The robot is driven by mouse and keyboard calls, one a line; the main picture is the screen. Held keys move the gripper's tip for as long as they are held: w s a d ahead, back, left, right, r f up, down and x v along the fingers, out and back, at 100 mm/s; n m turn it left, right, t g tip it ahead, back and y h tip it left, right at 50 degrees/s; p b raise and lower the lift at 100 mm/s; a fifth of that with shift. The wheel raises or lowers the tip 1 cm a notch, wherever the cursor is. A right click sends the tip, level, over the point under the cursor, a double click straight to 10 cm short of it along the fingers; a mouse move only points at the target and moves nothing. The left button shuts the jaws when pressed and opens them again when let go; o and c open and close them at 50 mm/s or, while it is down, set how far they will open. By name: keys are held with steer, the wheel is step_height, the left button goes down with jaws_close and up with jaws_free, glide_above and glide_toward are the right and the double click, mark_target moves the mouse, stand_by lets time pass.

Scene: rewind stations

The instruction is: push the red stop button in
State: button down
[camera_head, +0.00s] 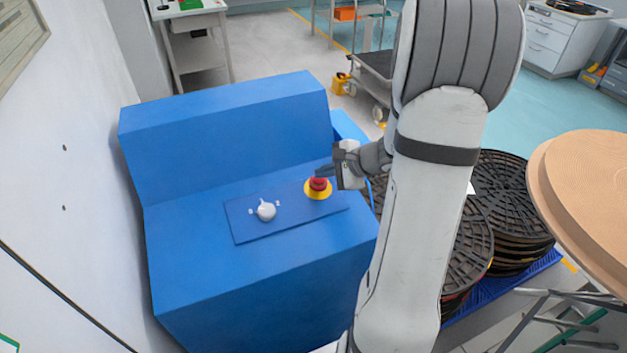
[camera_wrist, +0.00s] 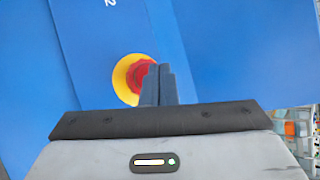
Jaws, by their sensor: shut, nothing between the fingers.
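The red stop button (camera_head: 318,184) sits on a yellow round base on a dark blue panel (camera_head: 285,219) of the blue console. It also shows in the wrist view, where the red button (camera_wrist: 142,74) stands on its yellow disc (camera_wrist: 121,78). My gripper (camera_head: 324,171) is shut and empty, close beside the button at its upper right in the head view. In the wrist view my gripper's fingertips (camera_wrist: 157,70) overlap the right part of the button. I cannot tell whether they touch it.
A white rotary knob (camera_head: 266,210) is on the same panel, left of the button. The blue console (camera_head: 225,130) has a raised back. Black reels (camera_head: 500,190) are stacked to the right of my arm, near a round brown tabletop (camera_head: 590,190). A white wall (camera_head: 80,180) is at left.

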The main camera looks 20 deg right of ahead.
steer(key=shift+f+b, duration=0.5)
steer(key=shift+b, duration=0.15)
stand_by(0.3)
steer(key=shift+r, duration=0.15)
steer(key=shift+r+p, duration=0.6)
steer(key=shift+r, duration=0.25)
steer(key=r+p, duration=0.2)
steer(key=r, duration=0.1)
steer(key=s+r+p, duration=0.1)
steer(key=r, duration=0.1)
steer(key=shift+w, duration=0.1)
stand_by(0.6)
steer(key=shift+a, duration=0.1)
